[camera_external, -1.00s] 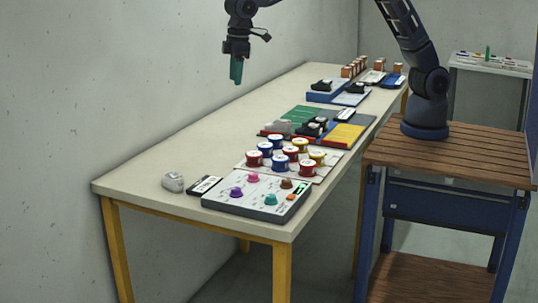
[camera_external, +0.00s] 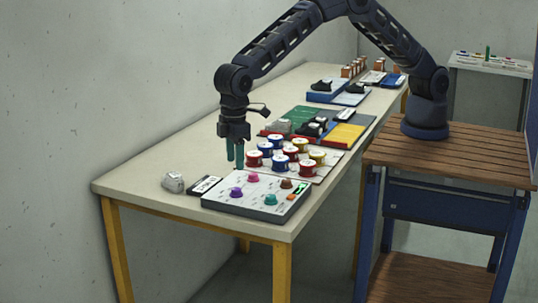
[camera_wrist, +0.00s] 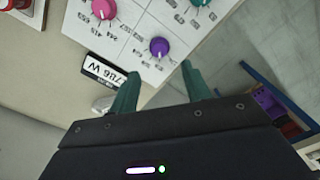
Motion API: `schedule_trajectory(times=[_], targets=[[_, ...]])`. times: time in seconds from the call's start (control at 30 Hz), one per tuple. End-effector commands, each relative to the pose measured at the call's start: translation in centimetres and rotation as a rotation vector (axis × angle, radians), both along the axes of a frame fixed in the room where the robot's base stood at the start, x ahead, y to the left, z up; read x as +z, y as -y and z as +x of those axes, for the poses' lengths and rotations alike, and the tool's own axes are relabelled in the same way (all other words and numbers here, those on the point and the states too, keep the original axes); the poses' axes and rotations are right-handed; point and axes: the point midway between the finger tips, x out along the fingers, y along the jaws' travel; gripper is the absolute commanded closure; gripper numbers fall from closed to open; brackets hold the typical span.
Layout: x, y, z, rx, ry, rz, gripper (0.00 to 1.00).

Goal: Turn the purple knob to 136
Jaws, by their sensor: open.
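The purple knob (camera_external: 236,192) sits on the left front part of a grey-sided panel with a white printed top (camera_external: 253,203). In the wrist view the purple knob (camera_wrist: 159,46) is round, with printed numbers around it that are too small to read surely. My gripper (camera_external: 236,160) is open and empty, pointing down above the table behind the panel, clear of the knob. In the wrist view its two green fingers (camera_wrist: 158,85) are spread apart, with the purple knob beyond the gap between them.
Pink (camera_external: 253,177), brown (camera_external: 286,183) and teal (camera_external: 271,199) knobs share the panel. A black-and-white label plate (camera_external: 204,186) and a small grey object (camera_external: 173,182) lie left of it. Several coloured spools (camera_external: 277,145) stand behind. The table's left part is clear.

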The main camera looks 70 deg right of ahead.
Motion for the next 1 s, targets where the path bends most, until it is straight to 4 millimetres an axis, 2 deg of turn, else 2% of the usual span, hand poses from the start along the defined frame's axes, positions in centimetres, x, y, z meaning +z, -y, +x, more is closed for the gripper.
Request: schedule_trajectory(times=[0.1,0.4,0.6,0.9,1.0], targets=[[-2.3,0.1,0.0,0.0,-0.001,-0.003,0.52],[-6.6,0.1,0.0,0.0,0.0,-0.001,0.52],[-7.8,0.1,0.0,-0.001,0.0,-0.001,0.52],[-8.0,0.1,0.0,-0.001,-0.001,-0.001,0.52],[-8.0,0.0,0.0,-0.001,-0.001,-0.001,0.7]])
